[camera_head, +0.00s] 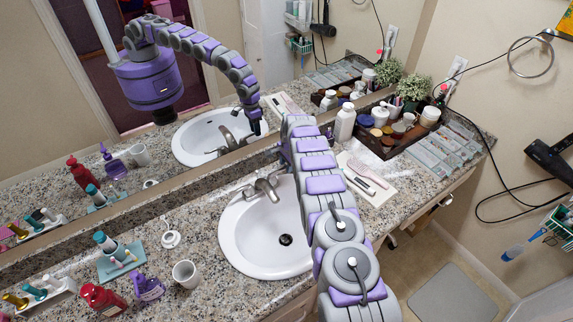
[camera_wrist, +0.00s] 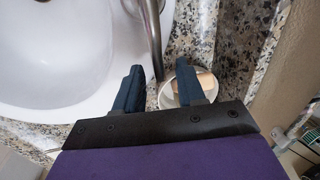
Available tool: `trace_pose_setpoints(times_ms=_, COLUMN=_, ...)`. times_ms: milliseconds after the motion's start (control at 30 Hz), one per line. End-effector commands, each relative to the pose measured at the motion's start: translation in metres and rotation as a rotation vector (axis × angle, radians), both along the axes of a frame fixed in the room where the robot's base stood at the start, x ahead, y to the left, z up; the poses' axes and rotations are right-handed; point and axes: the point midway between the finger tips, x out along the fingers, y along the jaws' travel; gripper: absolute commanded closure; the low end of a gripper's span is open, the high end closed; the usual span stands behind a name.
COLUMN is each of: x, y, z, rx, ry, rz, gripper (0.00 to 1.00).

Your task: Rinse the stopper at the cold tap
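The chrome tap (camera_head: 264,187) stands at the back of the white sink (camera_head: 237,235), and its curved metal also shows in the wrist view (camera_wrist: 152,35). A dark drain (camera_head: 286,240) is in the basin. A small white round piece with an upright stem (camera_head: 170,238) lies on the counter left of the sink; I cannot tell whether it is the stopper. My gripper (camera_wrist: 158,68) is open beside the tap, its dark fingers apart with nothing held. A white round dish with something beige (camera_wrist: 196,82) shows past the right finger. In the head view my arm hides the fingers.
A white mug (camera_head: 186,273), purple bottle (camera_head: 148,287) and red bottle (camera_head: 102,299) stand at the left front. A dark tray (camera_head: 388,150) of jars and a white bottle (camera_head: 345,122) are at the right. The mirror (camera_head: 215,85) rises close behind. The counter left of the sink has some bare room.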

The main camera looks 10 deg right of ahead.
Motion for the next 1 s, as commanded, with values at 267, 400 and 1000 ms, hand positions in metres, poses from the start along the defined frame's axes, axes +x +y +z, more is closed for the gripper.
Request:
trace_pose_setpoints(times_ms=267, x=0.0, y=-0.0001, z=0.0003, rx=0.0, ry=0.0, rz=0.0, gripper=0.72)
trace_pose_setpoints(times_ms=400, x=-0.0001, y=0.0, z=0.0003, rx=0.0, ry=0.0, rz=0.0, gripper=0.86)
trace_pose_setpoints(times_ms=1000, x=0.0006, y=0.0003, z=0.0007, rx=0.0, ry=-0.001, rz=0.001, gripper=1.0)
